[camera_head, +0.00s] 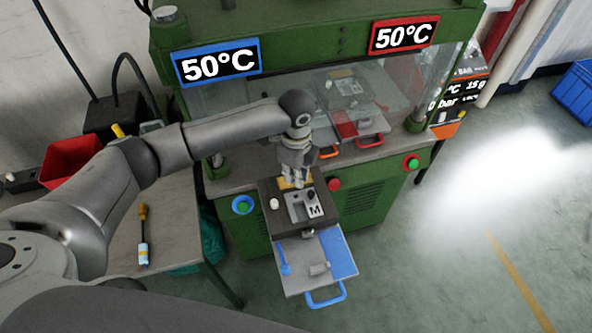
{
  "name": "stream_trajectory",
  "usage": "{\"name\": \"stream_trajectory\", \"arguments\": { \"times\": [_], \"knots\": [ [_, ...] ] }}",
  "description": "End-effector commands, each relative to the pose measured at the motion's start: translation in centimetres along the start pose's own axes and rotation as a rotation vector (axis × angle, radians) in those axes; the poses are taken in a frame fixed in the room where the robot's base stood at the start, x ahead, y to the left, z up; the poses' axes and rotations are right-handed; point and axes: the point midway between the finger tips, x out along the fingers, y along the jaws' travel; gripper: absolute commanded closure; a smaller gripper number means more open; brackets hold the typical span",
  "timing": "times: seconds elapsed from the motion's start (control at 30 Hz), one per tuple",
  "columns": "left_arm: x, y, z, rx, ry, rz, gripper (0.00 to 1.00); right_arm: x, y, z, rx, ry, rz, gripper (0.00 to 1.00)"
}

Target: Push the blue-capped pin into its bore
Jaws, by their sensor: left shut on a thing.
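My left gripper (294,183) points down over the rear of the dark mould block (267,217) on the pulled-out drawer. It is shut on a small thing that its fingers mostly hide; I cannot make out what. A yellowish piece shows beside the fingertips. The mould has a light metal insert marked M (314,211), with a dark round knob and a pale round knob near it. A slim blue piece (284,263), possibly the blue-capped pin, lies on the left of the drawer tray (297,280). The bore is too small to tell. My right gripper is out of view.
The green press (240,130) stands behind, with a clear guard and two 50°C signs. A second mould drawer with a red handle is inside. A blue drawer handle (326,297) sticks out in front. A screwdriver (143,235) and red bin (72,160) are on the left bench.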

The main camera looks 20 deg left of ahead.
Motion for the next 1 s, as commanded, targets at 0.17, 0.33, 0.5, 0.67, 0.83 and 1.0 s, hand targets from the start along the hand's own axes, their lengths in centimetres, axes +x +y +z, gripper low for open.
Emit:
{"name": "stream_trajectory", "arguments": {
  "times": [0.17, 0.33, 0.5, 0.67, 0.83, 1.0],
  "knots": [
    [1.5, 0.0, 0.0, -0.001, 0.0, 0.0, 1.0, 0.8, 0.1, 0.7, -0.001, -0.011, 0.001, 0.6],
    [2.7, 0.0, 0.0, 0.0, -0.001, 0.0, 1.0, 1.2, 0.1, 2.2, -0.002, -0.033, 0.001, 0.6],
    [3.9, 0.0, 0.0, 0.0, 0.0, 0.0, 1.0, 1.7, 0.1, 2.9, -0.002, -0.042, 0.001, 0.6],
    [5.0, 0.0, 0.0, 0.0, 0.0, 0.0, 1.0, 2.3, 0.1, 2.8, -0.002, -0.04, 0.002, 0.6],
    [6.1, 0.0, 0.0, 0.0, -0.001, 0.0, 1.0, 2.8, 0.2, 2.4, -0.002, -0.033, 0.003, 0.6],
    [6.9, 0.0, 0.0, 0.0, 0.0, -0.001, 1.0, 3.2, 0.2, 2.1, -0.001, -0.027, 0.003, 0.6]
  ]
}}
